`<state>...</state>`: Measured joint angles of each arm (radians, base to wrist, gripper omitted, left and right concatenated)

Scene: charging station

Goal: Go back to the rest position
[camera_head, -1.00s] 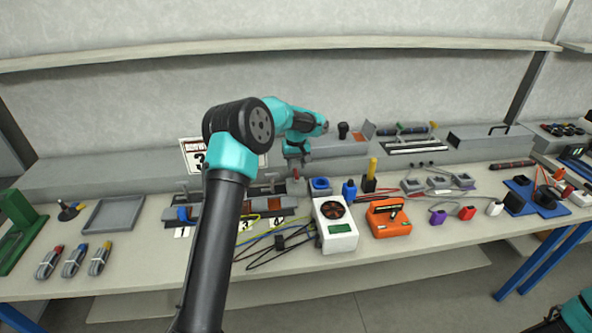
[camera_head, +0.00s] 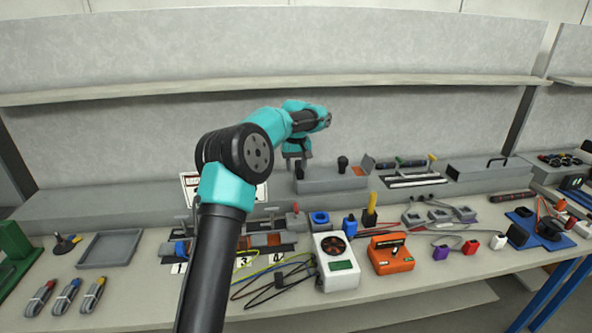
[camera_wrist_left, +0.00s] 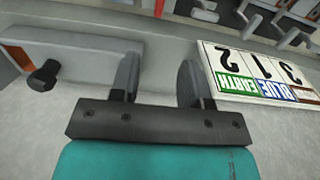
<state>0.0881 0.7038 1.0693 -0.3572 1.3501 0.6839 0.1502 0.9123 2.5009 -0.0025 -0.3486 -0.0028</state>
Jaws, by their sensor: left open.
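My left arm reaches up from the bottom in the head view, and its gripper (camera_head: 299,167) hangs over the back of the bench, in front of the grey ledge. In the left wrist view the two fingers of my left gripper (camera_wrist_left: 158,82) are apart with nothing between them. A sign with numbers and coloured words (camera_wrist_left: 265,72) is beside the right finger, apart from it. My right gripper is in neither view.
The bench below holds a white meter with a fan (camera_head: 336,262), an orange device (camera_head: 393,252), loose cables (camera_head: 272,283), a grey tray (camera_head: 109,249) and a green stand (camera_head: 14,250). A long shelf (camera_head: 420,82) runs along the wall above. The air around the gripper looks clear.

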